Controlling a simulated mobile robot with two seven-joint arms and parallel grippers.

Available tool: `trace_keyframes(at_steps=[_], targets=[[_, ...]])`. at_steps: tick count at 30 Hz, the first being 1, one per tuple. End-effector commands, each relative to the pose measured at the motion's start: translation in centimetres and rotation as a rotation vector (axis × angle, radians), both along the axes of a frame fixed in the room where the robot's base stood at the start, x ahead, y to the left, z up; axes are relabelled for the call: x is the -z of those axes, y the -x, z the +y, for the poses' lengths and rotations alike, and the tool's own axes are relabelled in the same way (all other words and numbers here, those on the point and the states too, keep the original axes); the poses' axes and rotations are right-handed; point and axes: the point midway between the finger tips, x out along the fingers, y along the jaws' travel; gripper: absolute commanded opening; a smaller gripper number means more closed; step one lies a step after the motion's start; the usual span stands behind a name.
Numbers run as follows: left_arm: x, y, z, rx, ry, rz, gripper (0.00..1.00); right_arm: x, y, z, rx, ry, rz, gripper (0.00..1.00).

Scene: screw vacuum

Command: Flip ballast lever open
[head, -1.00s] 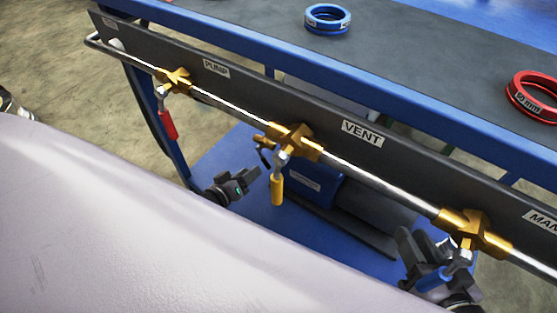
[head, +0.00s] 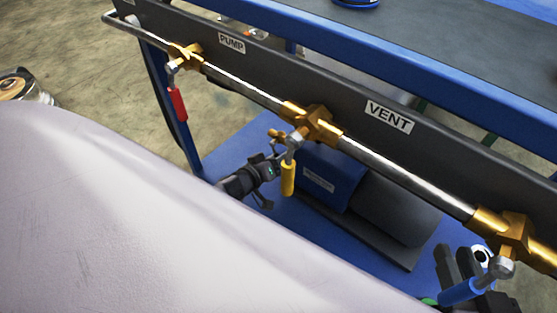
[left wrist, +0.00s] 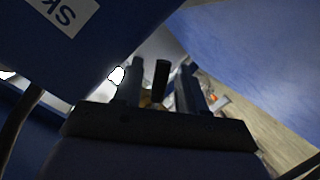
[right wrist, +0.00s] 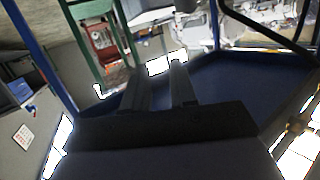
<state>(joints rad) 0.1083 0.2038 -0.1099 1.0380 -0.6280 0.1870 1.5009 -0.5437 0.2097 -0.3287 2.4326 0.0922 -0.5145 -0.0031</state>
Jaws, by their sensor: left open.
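No label in view names the ballast lever. A short black lever (left wrist: 161,78) stands between the two fingers of my left gripper (left wrist: 158,88) in the left wrist view, with a gap on each side; it is probably that lever. In the head view my left gripper (head: 270,170) is beside the yellow-handled lever (head: 288,178), in front of the blue pump (head: 333,178). The black lever is hard to make out there. My right gripper (head: 458,265) is beside the blue-handled lever (head: 461,291). Its fingers are apart and empty in the right wrist view (right wrist: 160,88).
A metal pipe (head: 405,180) with brass valves runs along a dark panel labelled PUMP and VENT (head: 389,117). A red-handled lever (head: 179,104) hangs at the left. The blue lower shelf (head: 225,155) has free room left of the pump.

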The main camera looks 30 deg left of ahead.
Motion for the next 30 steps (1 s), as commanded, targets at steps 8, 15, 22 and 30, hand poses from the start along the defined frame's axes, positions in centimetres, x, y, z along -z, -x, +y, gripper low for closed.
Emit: trace_keyframes(at_steps=[8,15,22,30], targets=[[0.0,0.0,0.0,0.000,0.001,0.000,0.00,0.0,0.0,0.0,0.000,0.000,0.000,0.26],[-0.2,0.0,-0.1,0.001,0.015,0.003,0.00,-0.4,0.1,0.1,-0.003,-0.005,0.004,0.26],[-0.9,0.1,-0.5,0.001,0.141,0.022,0.00,-0.3,-0.5,1.1,-0.019,-0.067,0.089,0.26],[-0.9,0.2,-0.8,0.001,0.245,0.035,0.00,0.0,-0.6,1.8,-0.033,-0.105,0.138,0.26]])
